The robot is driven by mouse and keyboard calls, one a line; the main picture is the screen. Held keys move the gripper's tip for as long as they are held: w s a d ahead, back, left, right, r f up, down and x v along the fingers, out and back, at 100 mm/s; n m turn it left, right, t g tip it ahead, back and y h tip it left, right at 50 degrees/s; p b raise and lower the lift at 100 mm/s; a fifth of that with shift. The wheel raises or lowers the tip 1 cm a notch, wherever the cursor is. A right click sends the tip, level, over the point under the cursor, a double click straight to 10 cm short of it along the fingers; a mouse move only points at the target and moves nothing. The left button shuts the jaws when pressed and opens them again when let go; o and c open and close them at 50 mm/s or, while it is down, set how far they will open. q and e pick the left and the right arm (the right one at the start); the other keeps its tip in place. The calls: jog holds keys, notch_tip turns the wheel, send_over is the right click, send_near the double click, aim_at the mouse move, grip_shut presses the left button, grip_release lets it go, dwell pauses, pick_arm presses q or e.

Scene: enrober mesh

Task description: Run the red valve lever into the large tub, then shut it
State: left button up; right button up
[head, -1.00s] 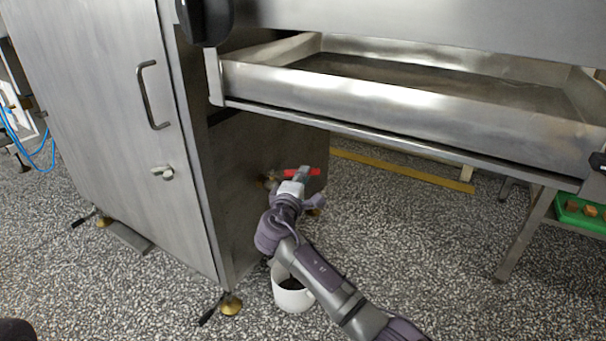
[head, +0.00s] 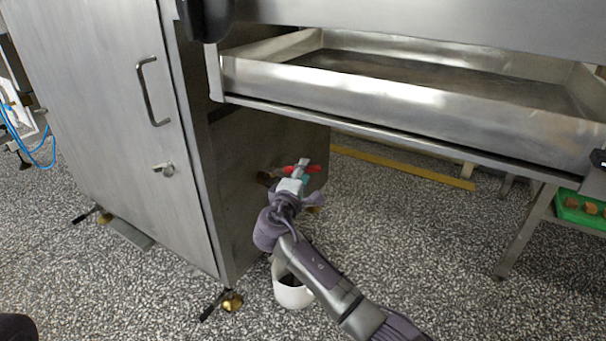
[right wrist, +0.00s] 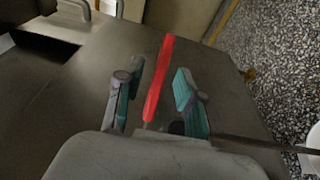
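The red valve lever (head: 313,169) sticks out from the side of the steel cabinet, low down. My right gripper (head: 301,172) is at the lever. In the right wrist view the lever (right wrist: 158,80) runs lengthwise between the two teal-padded fingers (right wrist: 160,84), with a gap visible on each side, so the gripper is open around it. A white tub (head: 293,294) with a dark inside stands on the floor below, partly hidden by my right arm. Its edge also shows at the right of the right wrist view (right wrist: 313,150). The valve outlet is hidden. My left gripper is not in view.
The steel cabinet (head: 95,110) stands at left with a door handle. A steel tray (head: 400,105) overhangs behind and above my right arm. A green tray (head: 582,217) with brown pieces is at far right. The speckled floor (head: 420,250) is open right of the tub.

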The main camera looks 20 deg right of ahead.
jog(key=v, duration=1.2)
